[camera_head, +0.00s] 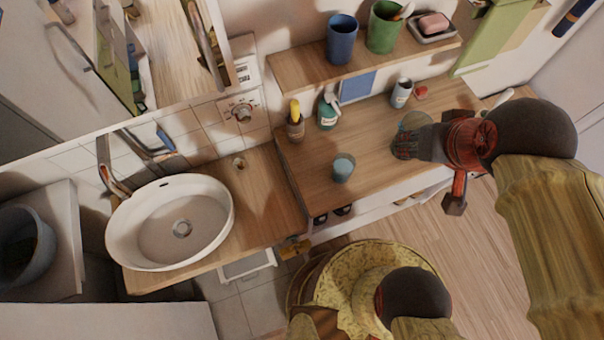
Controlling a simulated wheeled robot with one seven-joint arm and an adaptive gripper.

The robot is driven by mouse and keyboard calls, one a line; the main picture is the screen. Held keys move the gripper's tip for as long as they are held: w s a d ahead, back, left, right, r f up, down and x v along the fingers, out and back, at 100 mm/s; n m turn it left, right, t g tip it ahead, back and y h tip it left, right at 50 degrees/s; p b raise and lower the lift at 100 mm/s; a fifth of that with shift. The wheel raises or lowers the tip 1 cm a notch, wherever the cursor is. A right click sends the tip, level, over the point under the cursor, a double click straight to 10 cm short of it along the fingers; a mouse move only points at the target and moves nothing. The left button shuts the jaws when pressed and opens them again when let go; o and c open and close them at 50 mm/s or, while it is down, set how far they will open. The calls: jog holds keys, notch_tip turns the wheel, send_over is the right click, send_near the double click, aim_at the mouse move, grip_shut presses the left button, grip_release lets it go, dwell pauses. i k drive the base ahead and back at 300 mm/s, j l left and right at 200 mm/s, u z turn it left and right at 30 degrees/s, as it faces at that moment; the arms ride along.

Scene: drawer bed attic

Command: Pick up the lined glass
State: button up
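A translucent bluish glass (343,168) stands upright on the lower wooden counter, left of my gripper and apart from it. A second translucent greenish glass (413,121) is at the back of the counter, partly hidden behind my gripper. Lines cannot be made out on either glass, so I cannot tell which is the lined one. My gripper (403,146) is over the right part of the counter, its fingers pointing left. Its fingertips are dark and small. I cannot tell whether they are open or shut, or whether they touch the greenish glass.
A green bottle (327,112), a brush holder (296,126) and a small grey-white container (401,93) line the counter's back. The shelf (310,73) above holds a blue cup (342,40), green cup (384,27) and soap dish (433,29). A sink (170,222) is left.

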aim_at(345, 164)
jog(key=j+u, duration=0.1)
jog(key=u, duration=0.25)
jog(key=k+j+z, duration=0.35)
jog(key=j, duration=0.15)
jog(key=k+j+z, duration=0.35)
jog(key=i+j, duration=0.1)
